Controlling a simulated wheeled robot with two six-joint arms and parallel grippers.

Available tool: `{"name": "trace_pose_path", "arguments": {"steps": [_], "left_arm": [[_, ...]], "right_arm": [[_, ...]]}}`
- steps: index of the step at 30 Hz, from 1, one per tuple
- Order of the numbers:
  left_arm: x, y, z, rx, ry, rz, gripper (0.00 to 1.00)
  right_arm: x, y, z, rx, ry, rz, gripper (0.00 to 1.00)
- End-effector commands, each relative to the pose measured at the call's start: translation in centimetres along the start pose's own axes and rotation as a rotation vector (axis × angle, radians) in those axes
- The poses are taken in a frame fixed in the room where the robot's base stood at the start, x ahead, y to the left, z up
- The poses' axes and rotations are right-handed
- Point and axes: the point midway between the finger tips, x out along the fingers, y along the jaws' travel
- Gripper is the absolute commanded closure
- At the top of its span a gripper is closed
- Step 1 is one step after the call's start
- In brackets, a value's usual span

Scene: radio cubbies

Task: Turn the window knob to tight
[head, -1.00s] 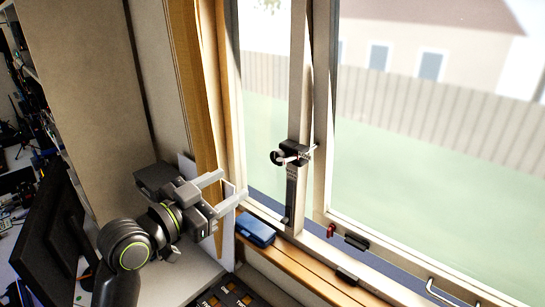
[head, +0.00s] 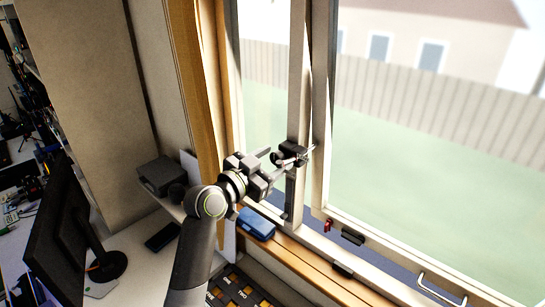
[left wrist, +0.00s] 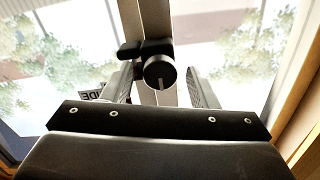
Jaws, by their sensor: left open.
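The window knob (left wrist: 160,72) is a round black knob with a pale line on its face, on a black bracket on the window's upright frame bar. In the left wrist view it shows between the two open fingers of my left gripper (left wrist: 162,88), with a gap on each side. In the head view the black knob and bracket (head: 291,152) are just beyond the fingertips of my left gripper (head: 272,163), which partly hides them. I cannot tell whether a finger touches the knob. My right gripper is not in view.
A blue case (head: 256,224) lies on the wooden sill below my left gripper. A red piece (head: 328,225) and a black latch (head: 353,237) sit on the lower window frame. A monitor (head: 62,225) and a dark box (head: 160,175) stand at the left.

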Motion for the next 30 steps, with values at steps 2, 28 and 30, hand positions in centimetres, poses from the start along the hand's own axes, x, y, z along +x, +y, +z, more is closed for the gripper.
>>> {"name": "trace_pose_path", "arguments": {"steps": [2, 28, 30], "left_arm": [[0.2, 0.0, 0.0, 0.000, -0.001, 0.001, 0.46], [0.2, 0.1, 0.3, 0.034, 0.001, 0.000, 0.91], [0.1, 0.1, 0.4, 0.061, 0.001, -0.001, 0.91]], "right_arm": [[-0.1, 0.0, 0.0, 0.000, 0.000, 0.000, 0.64], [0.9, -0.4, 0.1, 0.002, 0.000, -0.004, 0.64], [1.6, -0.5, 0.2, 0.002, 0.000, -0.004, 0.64]]}}
